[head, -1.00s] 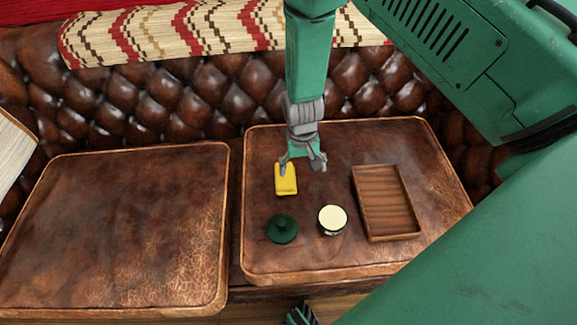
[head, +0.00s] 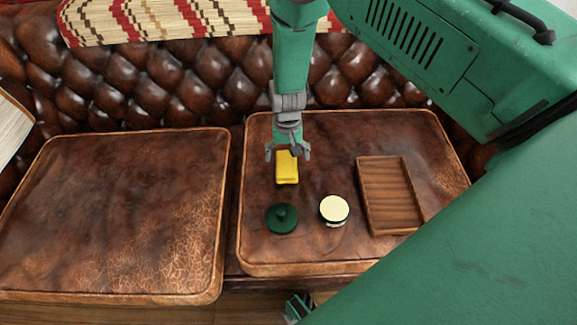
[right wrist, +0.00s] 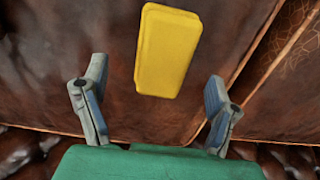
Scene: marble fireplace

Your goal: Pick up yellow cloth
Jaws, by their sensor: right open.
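The yellow cloth (head: 287,168) is a small folded block lying on the right leather seat cushion. In the right wrist view the yellow cloth (right wrist: 167,50) lies ahead of the fingertips, between their lines and a little nearer the left-right middle. My right gripper (head: 288,153) is open and empty at the far edge of the cloth in the head view. Its two fingers also show spread apart in the right wrist view (right wrist: 155,88). Whether they touch the cloth cannot be told. The left gripper is not clearly seen; only a small dark green and grey part shows at the bottom edge.
A dark green lid (head: 282,218) and a round cream-topped container (head: 334,210) stand in front of the cloth. A wooden tray (head: 391,229) lies to their right. The left seat cushion (head: 115,215) is bare. A tufted leather backrest (head: 190,85) rises behind.

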